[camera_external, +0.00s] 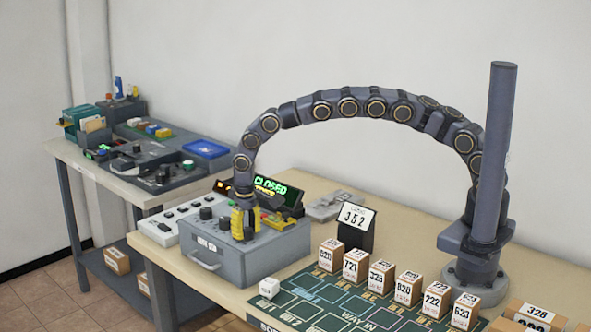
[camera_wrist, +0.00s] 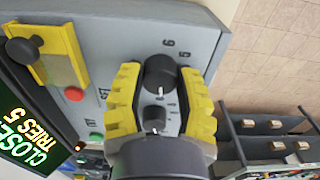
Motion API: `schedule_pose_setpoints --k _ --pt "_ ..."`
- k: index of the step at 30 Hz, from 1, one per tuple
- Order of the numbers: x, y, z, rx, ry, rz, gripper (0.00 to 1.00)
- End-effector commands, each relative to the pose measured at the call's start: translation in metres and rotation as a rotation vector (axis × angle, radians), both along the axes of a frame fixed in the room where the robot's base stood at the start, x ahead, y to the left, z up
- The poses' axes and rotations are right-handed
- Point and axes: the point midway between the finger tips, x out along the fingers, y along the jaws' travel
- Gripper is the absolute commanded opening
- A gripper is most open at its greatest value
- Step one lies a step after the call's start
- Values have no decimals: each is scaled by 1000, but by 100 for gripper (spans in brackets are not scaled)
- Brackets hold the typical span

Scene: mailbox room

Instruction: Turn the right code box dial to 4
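The grey code box (camera_external: 260,260) stands near the left end of the table, with a CLOSED display (camera_external: 275,190) behind it. Its black dials show in part: one dial (camera_wrist: 160,75) lies in the gap between my yellow fingers, with numerals including 5 and 6 beside it. A smaller black knob (camera_wrist: 155,118) shows below it. My gripper (camera_external: 245,222) points down at the box top; in the wrist view its fingers (camera_wrist: 161,97) stand apart on both sides of the dial. I cannot tell whether they touch it. A dark cylinder covers the lower middle of that view.
Numbered boxes (camera_external: 383,277) line the green mat (camera_external: 340,310) to the right. A 352 card (camera_external: 355,216) stands behind.

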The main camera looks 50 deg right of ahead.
Motion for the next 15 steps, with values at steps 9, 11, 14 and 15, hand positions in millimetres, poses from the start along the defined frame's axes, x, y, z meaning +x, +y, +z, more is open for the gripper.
schedule_pose_setpoints --k 9,11,14,15 --pt "0 0 -1 0 1 7 0" --pt "0 0 -1 0 1 16 0" --pt "0 0 -1 0 1 46 0" --pt "0 0 -1 0 1 63 0"
